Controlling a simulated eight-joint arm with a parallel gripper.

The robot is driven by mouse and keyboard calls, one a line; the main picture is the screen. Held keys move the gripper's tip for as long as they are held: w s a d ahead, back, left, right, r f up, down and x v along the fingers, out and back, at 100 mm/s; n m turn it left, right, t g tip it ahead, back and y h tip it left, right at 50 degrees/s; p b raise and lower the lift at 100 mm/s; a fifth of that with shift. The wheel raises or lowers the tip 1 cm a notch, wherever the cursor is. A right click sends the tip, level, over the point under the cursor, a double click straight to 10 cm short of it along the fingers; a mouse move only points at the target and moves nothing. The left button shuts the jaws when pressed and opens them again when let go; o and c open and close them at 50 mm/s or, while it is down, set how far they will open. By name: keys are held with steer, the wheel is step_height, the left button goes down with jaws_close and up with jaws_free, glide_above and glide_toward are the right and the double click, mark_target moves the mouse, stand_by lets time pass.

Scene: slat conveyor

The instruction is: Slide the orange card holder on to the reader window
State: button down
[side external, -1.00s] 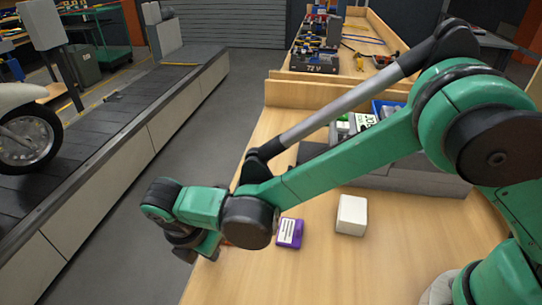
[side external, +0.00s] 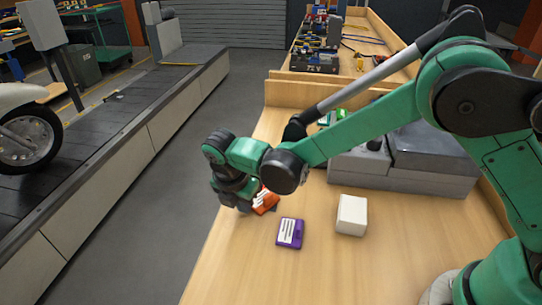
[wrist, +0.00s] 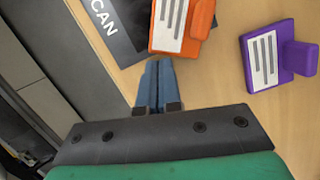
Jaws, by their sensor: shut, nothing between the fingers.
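The orange card holder (wrist: 203,20) lies at the top of the wrist view, with a white striped label. Its left side overlaps a dark plate marked "CAN" (wrist: 112,22), which seems to be the reader; part of this plate is cut off. My gripper (wrist: 158,64) is shut and empty, its blue fingertips close to the holder's near edge. I cannot tell whether they touch it. In the side view, the orange holder (side external: 266,204) shows just right of my gripper (side external: 243,208), whose fingers are hidden there.
A purple card holder (wrist: 262,58) lies to the right on the wooden bench; it also shows in the side view (side external: 290,233). A white block (side external: 351,215) stands right of it. Grey equipment (side external: 430,178) stands behind. The bench's left edge is near my gripper.

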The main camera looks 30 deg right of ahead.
steer(key=shift+w+d, duration=0.3)
steer(key=shift+d, duration=0.25)
steer(key=shift+w+d, duration=0.3)
steer(key=shift+d, duration=0.2)
steer(key=shift+a, duration=0.1)
steer(key=shift+s+a, duration=0.2)
steer(key=shift+a, duration=0.05)
steer(key=a, duration=0.1)
steer(key=s+a, duration=0.1)
steer(key=shift+s+a, duration=0.3)
steer(key=shift+a, duration=0.05)
steer(key=v, duration=0.9)
steer(key=n+t+y, duration=0.1)
steer(key=n+y, duration=0.2)
steer(key=n, duration=1)
glide_toward(280, 207)
steer(key=shift+x, duration=3.45)
